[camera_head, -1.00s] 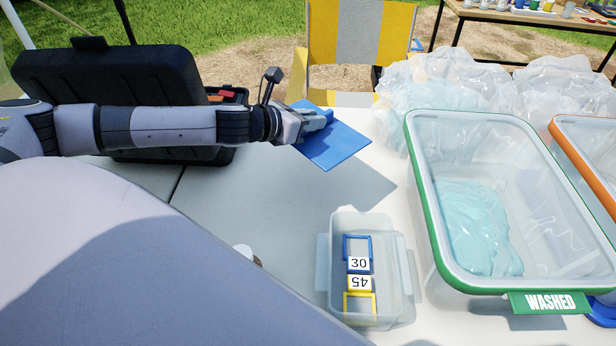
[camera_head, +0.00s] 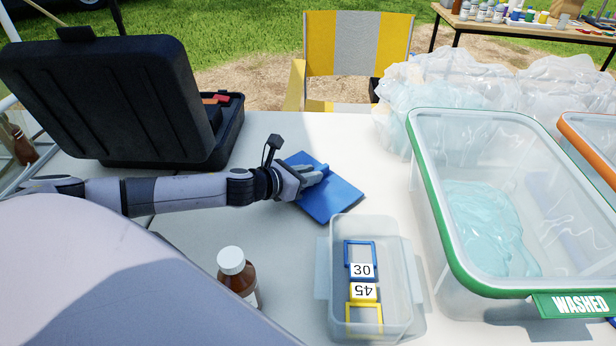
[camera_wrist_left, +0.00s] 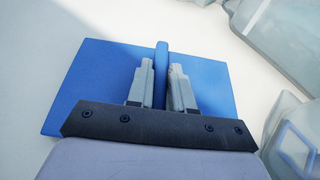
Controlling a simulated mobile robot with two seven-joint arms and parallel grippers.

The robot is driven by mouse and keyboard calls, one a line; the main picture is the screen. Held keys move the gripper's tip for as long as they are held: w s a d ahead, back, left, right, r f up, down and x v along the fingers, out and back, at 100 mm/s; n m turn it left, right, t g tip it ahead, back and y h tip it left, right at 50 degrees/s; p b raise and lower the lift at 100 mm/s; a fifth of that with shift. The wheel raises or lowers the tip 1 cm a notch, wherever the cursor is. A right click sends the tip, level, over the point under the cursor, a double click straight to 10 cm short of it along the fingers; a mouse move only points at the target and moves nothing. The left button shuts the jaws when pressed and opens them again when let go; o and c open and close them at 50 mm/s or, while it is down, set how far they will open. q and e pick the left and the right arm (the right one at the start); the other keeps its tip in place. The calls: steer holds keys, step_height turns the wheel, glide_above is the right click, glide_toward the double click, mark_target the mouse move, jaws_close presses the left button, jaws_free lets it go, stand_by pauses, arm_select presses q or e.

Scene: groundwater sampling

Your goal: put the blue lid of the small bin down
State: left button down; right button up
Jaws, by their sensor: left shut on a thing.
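The blue lid (camera_head: 335,201) is a flat square plate with a raised ridge handle, low over or on the table behind the small bin; I cannot tell whether it touches. My left gripper (camera_head: 318,173) is shut on the ridge of the lid. In the left wrist view the fingers (camera_wrist_left: 161,85) pinch the ridge from both sides, and the lid (camera_wrist_left: 215,85) spreads out below them. The small clear bin (camera_head: 408,265) stands open in front of the lid, with a blue frame marked 30 and a yellow frame marked 45 inside. My right gripper is not in view.
A brown bottle with a white cap (camera_head: 232,262) stands left of the small bin. A large clear bin with a green rim (camera_head: 435,207), labelled WASHED, is at the right. An open black case (camera_head: 110,95) is at the back left. The table behind the lid is clear.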

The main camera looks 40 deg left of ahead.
arm_select(q)
steer(key=c, duration=1)
jaws_free()
steer(key=shift+r, duration=0.2)
steer(key=shift+s+a, duration=0.15)
steer(key=shift+s, duration=0.2)
steer(key=b+v, duration=0.1)
steer(key=v, duration=0.7)
steer(key=shift+s, duration=0.15)
steer(key=shift+v, duration=0.9)
steer(key=shift+s+a+r, duration=0.15)
steer(key=shift+s+r, duration=0.1)
steer(key=shift+s, duration=0.25)
